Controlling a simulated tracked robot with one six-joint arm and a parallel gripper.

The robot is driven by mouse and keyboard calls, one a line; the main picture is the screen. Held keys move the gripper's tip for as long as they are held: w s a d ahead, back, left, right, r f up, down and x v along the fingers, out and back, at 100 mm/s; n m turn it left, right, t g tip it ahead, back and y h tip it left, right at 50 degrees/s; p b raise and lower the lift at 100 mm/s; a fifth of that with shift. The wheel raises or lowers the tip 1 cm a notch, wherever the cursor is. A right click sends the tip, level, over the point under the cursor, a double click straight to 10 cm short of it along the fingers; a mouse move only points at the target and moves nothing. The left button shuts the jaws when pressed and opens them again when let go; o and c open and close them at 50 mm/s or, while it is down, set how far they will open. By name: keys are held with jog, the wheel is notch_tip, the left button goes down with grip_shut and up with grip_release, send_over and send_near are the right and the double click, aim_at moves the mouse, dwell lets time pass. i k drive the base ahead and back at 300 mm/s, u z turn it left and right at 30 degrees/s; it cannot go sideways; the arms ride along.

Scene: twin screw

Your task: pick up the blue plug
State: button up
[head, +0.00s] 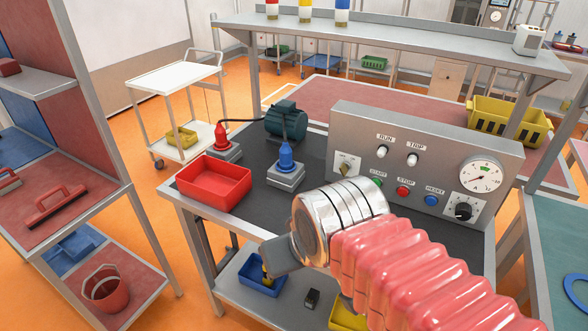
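The blue plug (286,156) stands upright on a grey socket block (286,175) on the dark top of the workbench. My gripper (275,262) is at the end of my arm, in front of the bench's near edge and below the plug in the picture. It is well apart from the plug. Only a grey part of the gripper shows past the chrome wrist, so its opening is hidden.
A red plug (221,136) with a black cable to a green motor (286,121) stands to the left. A red bin (214,183) sits at the bench's left front. A control panel (425,160) stands to the right. A blue tray (262,276) lies on the lower shelf.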

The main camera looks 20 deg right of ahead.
aim_at(285, 163)
jog(key=u, duration=0.35)
jog(key=i, duration=1.25)
jog(key=u, duration=0.15)
